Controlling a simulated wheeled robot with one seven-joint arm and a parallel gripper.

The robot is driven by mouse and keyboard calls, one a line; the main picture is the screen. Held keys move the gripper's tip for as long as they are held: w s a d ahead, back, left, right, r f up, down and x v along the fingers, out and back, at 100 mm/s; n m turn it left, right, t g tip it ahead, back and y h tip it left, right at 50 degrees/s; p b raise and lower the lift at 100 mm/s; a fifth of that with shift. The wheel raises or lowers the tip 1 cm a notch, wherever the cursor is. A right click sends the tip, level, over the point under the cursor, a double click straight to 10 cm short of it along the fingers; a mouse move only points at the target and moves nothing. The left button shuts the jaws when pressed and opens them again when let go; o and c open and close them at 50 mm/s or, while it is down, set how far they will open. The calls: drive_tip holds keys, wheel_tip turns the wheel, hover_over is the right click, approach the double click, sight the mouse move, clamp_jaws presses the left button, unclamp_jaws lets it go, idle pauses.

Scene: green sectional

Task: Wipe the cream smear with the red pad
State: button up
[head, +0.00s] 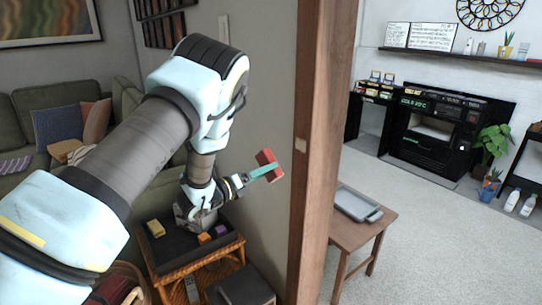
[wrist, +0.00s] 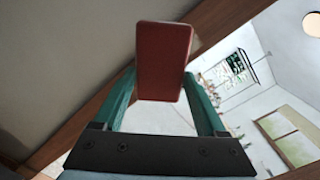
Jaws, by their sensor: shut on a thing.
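The red pad (head: 268,158) is a small block held out at the tip of my gripper (head: 262,172). In the wrist view the pad (wrist: 163,60) sits between the two green fingers of my gripper (wrist: 160,92), which is shut on it. The cream smear (head: 301,145) appears as a small pale patch on the side of the brown wooden post, a little right of the pad in the head view. The pad and the patch look apart there. The wrist view does not show the smear.
The wooden post (head: 322,100) stands just right of my gripper, beside a grey wall (head: 265,80). Below are a wicker-sided table (head: 190,262) with small blocks and a wooden table (head: 352,237) with a grey tray (head: 354,203). Open carpet (head: 440,240) lies right.

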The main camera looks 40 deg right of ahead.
drive_tip(key=shift+s+d+r+m+g, duration=0.2)
drive_tip(key=shift+s+d+r+g, duration=0.15)
drive_tip(key=shift+s+d+r, duration=0.2)
drive_tip(key=shift+s+d+r+m+g, duration=0.2)
drive_tip(key=shift+s+d+r+g, duration=0.2)
drive_tip(key=shift+r, duration=0.25)
drive_tip(key=d+p, duration=0.1)
drive_tip(key=d, duration=0.1)
drive_tip(key=d+p, duration=0.1)
drive_tip(key=d, duration=0.2)
drive_tip(key=shift+s+d+f, duration=0.1)
drive_tip(key=shift+s+d, duration=0.1)
drive_tip(key=shift+d, duration=0.05)
drive_tip(key=shift+d+b, duration=0.6)
drive_tip(key=shift+d, duration=0.35)
drive_tip(key=shift+a+r, duration=0.1)
drive_tip(key=shift+r, duration=1.95)
drive_tip(key=shift+f, duration=0.1)
drive_tip(key=shift+b, duration=0.45)
